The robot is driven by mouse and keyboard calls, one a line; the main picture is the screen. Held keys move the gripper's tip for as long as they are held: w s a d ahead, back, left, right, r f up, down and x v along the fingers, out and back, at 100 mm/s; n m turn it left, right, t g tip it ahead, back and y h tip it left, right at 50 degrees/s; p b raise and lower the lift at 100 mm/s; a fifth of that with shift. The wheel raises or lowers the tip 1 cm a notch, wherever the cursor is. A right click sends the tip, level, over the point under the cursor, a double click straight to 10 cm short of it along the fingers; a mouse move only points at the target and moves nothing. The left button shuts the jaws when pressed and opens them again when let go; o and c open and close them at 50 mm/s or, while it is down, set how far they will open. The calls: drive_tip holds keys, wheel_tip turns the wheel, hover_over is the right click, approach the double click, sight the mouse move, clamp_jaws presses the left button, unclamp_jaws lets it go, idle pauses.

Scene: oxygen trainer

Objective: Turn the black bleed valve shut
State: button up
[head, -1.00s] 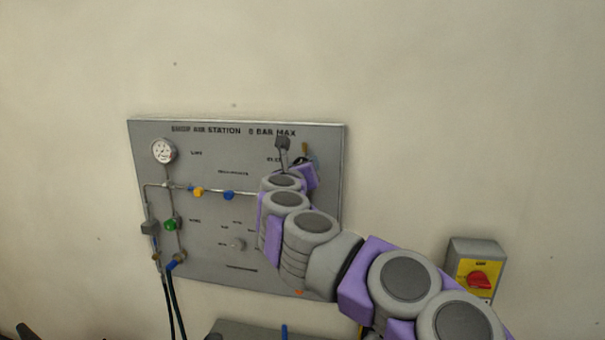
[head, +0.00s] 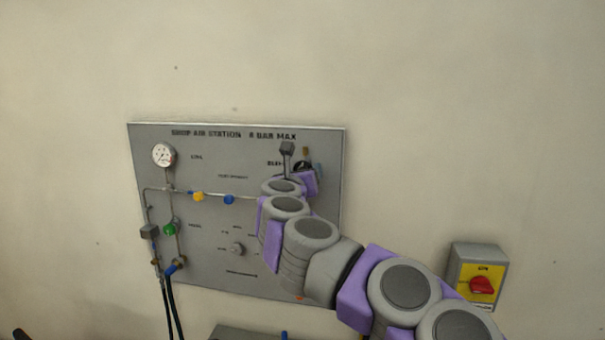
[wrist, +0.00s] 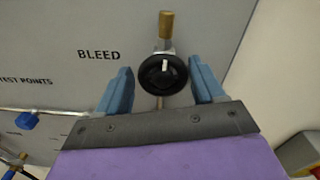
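The black bleed valve (wrist: 161,74) is a round knob with a white mark that points nearly straight up in the wrist view. A brass fitting (wrist: 166,25) stands above it and a thin pipe runs below. The printed word BLEED is to its left. My gripper (wrist: 161,80) has its two blue fingers apart, one on each side of the knob. A gap shows between the knob and each finger. In the head view the black valve (head: 303,166) is partly hidden behind my wrist at the panel's upper right.
The grey panel (head: 200,265) carries a gauge (head: 164,154), a yellow knob (head: 198,196), blue knobs (head: 229,199) and a green knob (head: 170,229) on pipes. A red switch on a yellow plate (head: 481,286) is on the wall at right.

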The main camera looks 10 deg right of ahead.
drive_tip(key=shift+o, duration=0.3)
drive_tip(key=shift+s+r, duration=0.15)
drive_tip(key=shift+r, duration=0.05)
drive_tip(key=p+v, duration=0.2)
drive_tip(key=v, duration=1.5)
drive_tip(key=shift+f, duration=0.2)
drive_tip(key=shift+s+a, duration=0.1)
drive_tip(key=shift+s, duration=0.05)
